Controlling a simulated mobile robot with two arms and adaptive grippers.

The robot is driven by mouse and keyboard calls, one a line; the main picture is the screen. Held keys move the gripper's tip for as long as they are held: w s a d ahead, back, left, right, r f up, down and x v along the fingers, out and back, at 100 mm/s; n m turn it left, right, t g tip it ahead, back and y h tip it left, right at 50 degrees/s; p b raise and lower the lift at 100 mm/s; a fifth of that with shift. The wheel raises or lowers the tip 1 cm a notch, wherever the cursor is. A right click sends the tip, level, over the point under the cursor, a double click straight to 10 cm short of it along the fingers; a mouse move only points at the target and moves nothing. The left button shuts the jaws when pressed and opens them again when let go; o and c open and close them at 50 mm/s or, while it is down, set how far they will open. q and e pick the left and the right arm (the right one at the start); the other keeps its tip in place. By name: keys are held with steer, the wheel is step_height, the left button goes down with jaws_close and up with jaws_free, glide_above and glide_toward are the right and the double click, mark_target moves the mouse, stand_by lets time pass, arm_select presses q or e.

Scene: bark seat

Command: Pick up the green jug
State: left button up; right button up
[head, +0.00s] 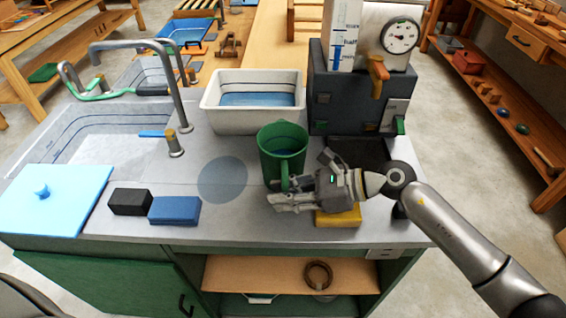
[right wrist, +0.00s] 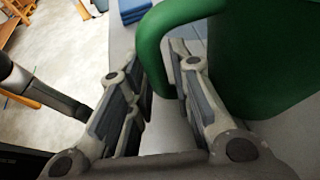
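The green jug (head: 281,138) stands upright on the grey counter, with something blue showing inside. Its handle (head: 284,176) faces the front edge. My right gripper (head: 276,201) comes in from the right at the jug's front, close to the handle. In the right wrist view the gripper (right wrist: 158,68) has its fingers apart, with the green handle (right wrist: 152,38) between them. A gap shows beside the handle, so the fingers are not closed on it. The jug's body (right wrist: 265,60) fills the right of that view. My left gripper is not in view.
A white tub (head: 215,118) stands behind the jug, and a dark box with a dial (head: 400,36) stands behind it at right. A yellow block (head: 345,217) lies under my right gripper. Blue (head: 174,210) and black (head: 130,202) blocks lie at left, near the sink (head: 75,160).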

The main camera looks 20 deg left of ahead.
mark_target(285, 185)
jaws_close()
steer(key=shift+r, duration=0.25)
steer(key=shift+r, duration=0.3)
step_height(285, 185, up, 2)
steer(key=shift+b, duration=0.6)
steer(key=s+a+r+b, duration=0.1)
steer(key=s+r, duration=0.9)
steer(key=s, duration=0.4)
steer(key=shift+a+b, duration=0.25)
steer(key=shift+b, duration=0.05)
